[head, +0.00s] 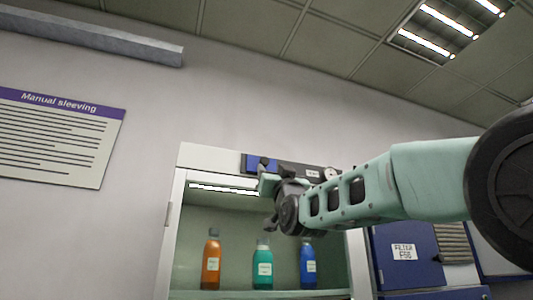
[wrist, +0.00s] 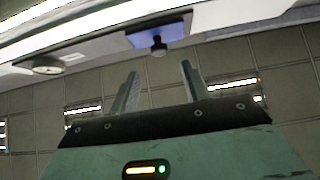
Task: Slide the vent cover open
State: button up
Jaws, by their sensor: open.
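The vent cover appears to be the blue plate (head: 250,161) with a dark knob, set in a dark strip (head: 298,170) along the top of the white cabinet. In the wrist view the blue plate (wrist: 160,31) shows with its black knob (wrist: 158,46) toward me. My gripper (wrist: 160,68) is open and empty. Its two fingers point at the plate, and the knob lies just beyond the gap between the fingertips, seemingly apart from them. In the head view my gripper partly covers the strip near the knob.
The white cabinet (head: 200,158) has an open lit bay below, with an orange bottle (head: 211,262), a teal bottle (head: 262,268) and a blue bottle (head: 308,266). A round gauge (head: 332,174) sits right of the strip. A blue filter box (head: 405,250) stands at right.

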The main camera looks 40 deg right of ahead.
aim_at(265, 161)
jog(key=p+x, duration=0.4)
jog(key=x, duration=0.3)
jog(key=shift+w+r, duration=0.1)
jog(key=shift+w, duration=0.1)
